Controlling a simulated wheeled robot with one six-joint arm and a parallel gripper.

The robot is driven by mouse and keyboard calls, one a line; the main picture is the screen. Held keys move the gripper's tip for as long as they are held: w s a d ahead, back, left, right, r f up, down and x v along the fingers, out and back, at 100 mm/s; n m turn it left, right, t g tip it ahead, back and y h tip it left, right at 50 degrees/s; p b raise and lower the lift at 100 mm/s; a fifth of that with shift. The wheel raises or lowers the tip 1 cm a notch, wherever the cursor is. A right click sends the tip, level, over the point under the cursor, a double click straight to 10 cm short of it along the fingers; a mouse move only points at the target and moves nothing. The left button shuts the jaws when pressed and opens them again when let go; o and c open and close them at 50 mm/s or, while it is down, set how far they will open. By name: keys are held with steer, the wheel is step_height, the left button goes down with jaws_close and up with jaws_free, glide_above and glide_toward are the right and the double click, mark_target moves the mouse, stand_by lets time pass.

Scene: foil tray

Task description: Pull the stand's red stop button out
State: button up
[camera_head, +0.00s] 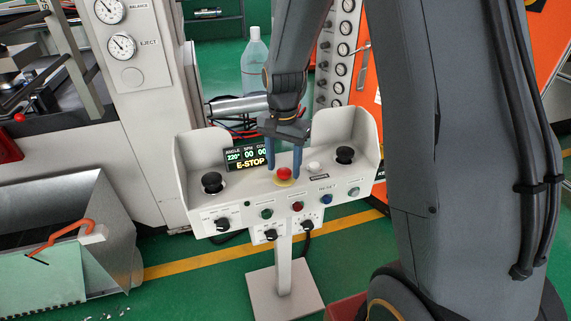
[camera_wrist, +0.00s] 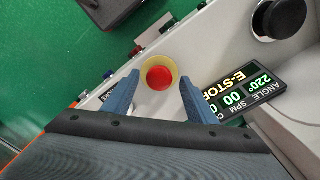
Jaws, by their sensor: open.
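The stand (camera_head: 325,130) is a pale control box on a post, with raised side guards. Its red stop button (camera_head: 284,174) sits in a yellow ring in the middle of the top. In the wrist view the red button (camera_wrist: 159,78) shows between the two blue fingers. My gripper (camera_head: 284,172) points down at the button, with its fingers open on either side. In the wrist view my gripper (camera_wrist: 156,88) shows a gap between each finger and the button. A small display (camera_head: 248,159) reads E-STOP.
Black palm buttons stand at left (camera_head: 212,182) and right (camera_head: 345,155) of the stand. A small white button (camera_head: 314,167) is just right of the red one. Coloured buttons and black knobs line the front. A clear bottle (camera_head: 255,62) stands behind.

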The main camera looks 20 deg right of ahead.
steer(key=shift+f, duration=0.3)
jaws_close()
steer(key=shift+r+p, duration=0.7)
steer(key=shift+w, duration=0.1)
jaws_free()
steer(key=shift+r, duration=0.15)
